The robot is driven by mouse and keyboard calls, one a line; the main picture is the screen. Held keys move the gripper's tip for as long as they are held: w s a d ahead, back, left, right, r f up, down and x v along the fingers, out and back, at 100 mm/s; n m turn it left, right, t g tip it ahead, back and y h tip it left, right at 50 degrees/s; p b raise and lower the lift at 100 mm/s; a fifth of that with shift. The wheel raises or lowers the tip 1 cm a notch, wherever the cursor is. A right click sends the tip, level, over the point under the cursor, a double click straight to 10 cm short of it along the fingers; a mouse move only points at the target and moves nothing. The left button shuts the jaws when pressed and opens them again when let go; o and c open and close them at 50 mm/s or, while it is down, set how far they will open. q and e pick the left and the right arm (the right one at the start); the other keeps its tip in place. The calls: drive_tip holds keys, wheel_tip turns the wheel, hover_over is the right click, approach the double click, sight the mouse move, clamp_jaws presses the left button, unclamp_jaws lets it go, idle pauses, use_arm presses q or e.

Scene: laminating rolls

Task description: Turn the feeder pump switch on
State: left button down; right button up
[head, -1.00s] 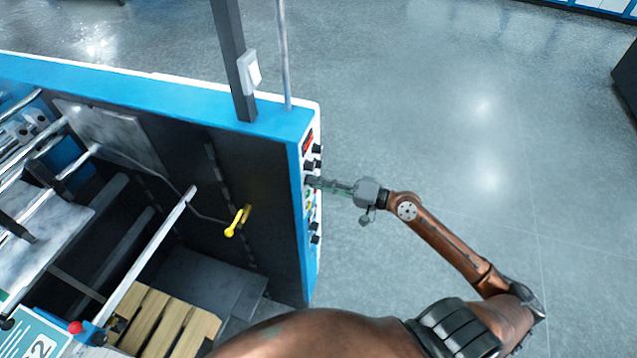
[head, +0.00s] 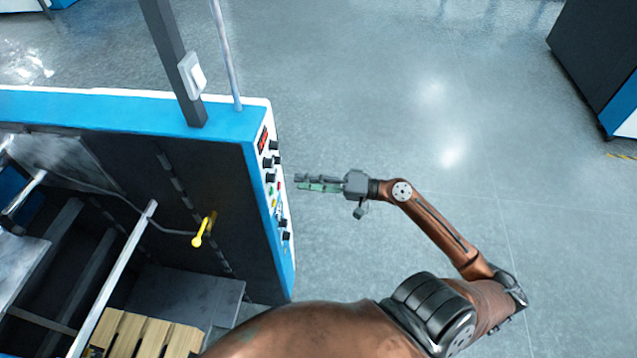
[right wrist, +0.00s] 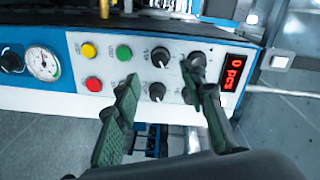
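The white control panel (head: 277,195) on the end of the blue machine carries several black knobs, buttons and a red display. In the right wrist view the panel (right wrist: 225,58) shows knobs close up, among them an upper middle knob (right wrist: 160,57) and a lower middle knob (right wrist: 157,92). Labels are too small to read, so I cannot tell which is the feeder pump switch or its setting. My right gripper (head: 297,183) is open and empty, its fingertips a little off the panel. In the wrist view its right finger partly covers the right-hand knobs. My left gripper is not in view.
A green button (right wrist: 124,53), a yellow button (right wrist: 89,51), a red button (right wrist: 94,84) and a pressure gauge (right wrist: 42,63) sit left of the knobs. The red display (right wrist: 234,73) is at the right. Open floor (head: 400,120) lies beside the machine.

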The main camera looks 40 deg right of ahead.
drive_tip(key=shift+v, duration=2.25)
